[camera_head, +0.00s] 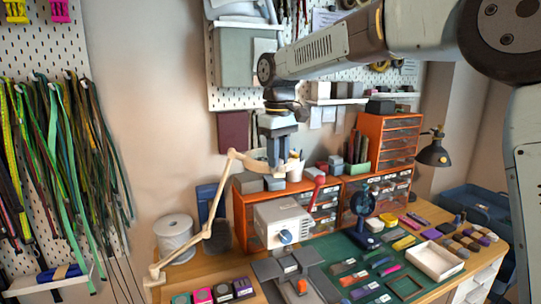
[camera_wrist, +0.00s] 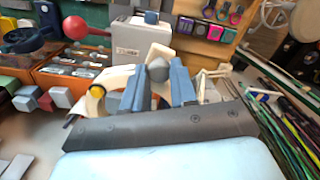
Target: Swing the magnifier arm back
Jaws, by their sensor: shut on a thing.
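The magnifier arm (camera_head: 220,185) is a cream jointed arm. It rises from the bench's left edge, bends at an elbow and reaches right to my gripper (camera_head: 277,163), above the white box machine. Cream parts of the magnifier arm (camera_wrist: 117,78) show beside the fingers. The magnifier's lens is not clear in either view.
A white box machine (camera_head: 280,222) with a red-knobbed lever (camera_head: 317,185) stands below my gripper. A white spool (camera_head: 174,238) sits near the arm's lower part. Orange drawers (camera_head: 388,140) and a black lamp (camera_head: 433,152) stand right. Cords (camera_head: 70,150) hang at left.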

